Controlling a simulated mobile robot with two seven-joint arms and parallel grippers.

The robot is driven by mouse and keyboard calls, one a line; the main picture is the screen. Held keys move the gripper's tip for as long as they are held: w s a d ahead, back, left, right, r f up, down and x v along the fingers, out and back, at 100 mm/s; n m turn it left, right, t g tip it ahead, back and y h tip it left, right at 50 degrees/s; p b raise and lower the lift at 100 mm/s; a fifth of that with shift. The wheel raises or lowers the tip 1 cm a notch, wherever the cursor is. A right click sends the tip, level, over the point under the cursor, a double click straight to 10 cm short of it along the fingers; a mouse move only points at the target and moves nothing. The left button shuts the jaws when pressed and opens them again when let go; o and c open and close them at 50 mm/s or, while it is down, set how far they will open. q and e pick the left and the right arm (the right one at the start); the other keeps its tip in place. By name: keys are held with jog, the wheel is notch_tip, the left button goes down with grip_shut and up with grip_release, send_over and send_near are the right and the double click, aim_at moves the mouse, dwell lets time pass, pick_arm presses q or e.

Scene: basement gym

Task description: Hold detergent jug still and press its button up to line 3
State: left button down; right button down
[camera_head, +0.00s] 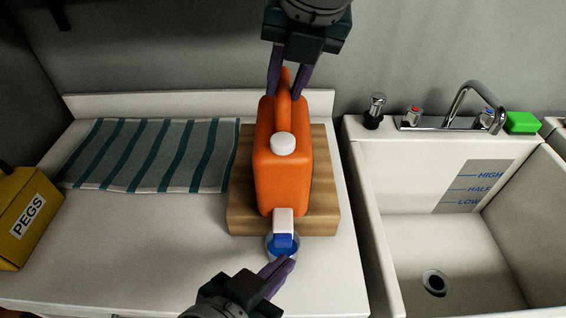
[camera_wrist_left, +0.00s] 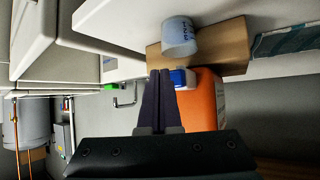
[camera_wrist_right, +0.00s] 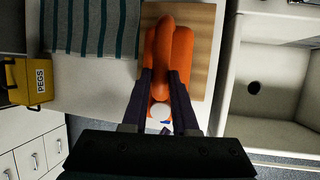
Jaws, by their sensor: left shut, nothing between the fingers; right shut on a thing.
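The orange detergent jug (camera_head: 284,178) lies on a wooden block (camera_head: 325,190) on the counter, its white cap (camera_head: 283,144) on top and its white spout with a blue button (camera_head: 283,240) facing the front. My right gripper (camera_head: 288,88) is shut on the jug's handle at the back. My left gripper (camera_head: 284,268) is shut and empty, its fingertips right by the blue button; I cannot tell if they touch it. A clear cup (camera_head: 270,253) stands under the spout, mostly hidden; the left wrist view shows it with marks (camera_wrist_left: 180,37), too small to read.
A striped towel (camera_head: 150,155) lies left of the block. A yellow PEGS box (camera_head: 28,215) stands at the far left. A sink (camera_head: 440,240) with a faucet (camera_head: 465,105) and a green sponge (camera_head: 522,122) is at the right. The counter's front left is clear.

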pick_arm(q)
jog(key=shift+w, duration=0.15)
jog(key=shift+w, duration=0.35)
jog(key=shift+w+r, duration=0.1)
jog(key=shift+w, duration=0.6)
dwell(1.1)
jog(key=shift+s, duration=1.05)
jog(key=s, duration=0.5)
dwell(0.6)
